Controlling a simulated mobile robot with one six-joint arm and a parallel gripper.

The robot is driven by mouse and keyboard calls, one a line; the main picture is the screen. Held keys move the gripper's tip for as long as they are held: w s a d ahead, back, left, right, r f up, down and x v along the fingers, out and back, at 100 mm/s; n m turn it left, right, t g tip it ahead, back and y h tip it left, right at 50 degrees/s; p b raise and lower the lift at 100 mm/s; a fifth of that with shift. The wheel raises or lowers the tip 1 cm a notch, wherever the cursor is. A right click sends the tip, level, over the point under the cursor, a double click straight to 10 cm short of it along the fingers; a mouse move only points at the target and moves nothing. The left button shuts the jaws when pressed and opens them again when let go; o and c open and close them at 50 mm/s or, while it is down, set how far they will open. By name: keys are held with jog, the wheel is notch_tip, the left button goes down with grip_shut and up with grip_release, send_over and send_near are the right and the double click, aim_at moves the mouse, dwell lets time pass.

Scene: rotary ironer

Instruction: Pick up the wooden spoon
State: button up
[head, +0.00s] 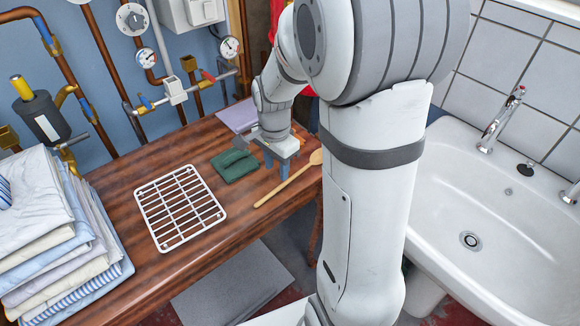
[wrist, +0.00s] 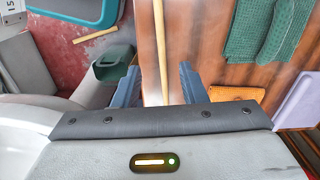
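The wooden spoon (head: 285,187) lies on the brown wooden table, near its right edge, bowl end to the upper right. In the wrist view its pale handle (wrist: 161,45) runs upright in the picture, between my two fingers. My gripper (head: 277,160) is open and empty, its blue-grey fingers pointing down close by the spoon. In the wrist view my gripper (wrist: 161,85) has one finger on each side of the handle. I cannot tell how high the fingertips are above it. The spoon's bowl is not visible in the wrist view.
A folded green cloth (head: 234,165) lies just left of my gripper. A white wire rack (head: 180,208) lies further left, with a laundry stack (head: 58,240) beyond. An orange sponge (wrist: 238,94) and a lilac cloth (wrist: 297,103) are at right in the wrist view. A sink (head: 500,225) stands right.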

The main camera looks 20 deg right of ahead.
aim_at(278, 188)
notch_tip(278, 188, down, 7)
jog(key=shift+d+f+b, duration=0.1)
jog(key=shift+f+b, duration=0.05)
jog(key=shift+b, duration=0.3)
grip_shut()
dwell(0.3)
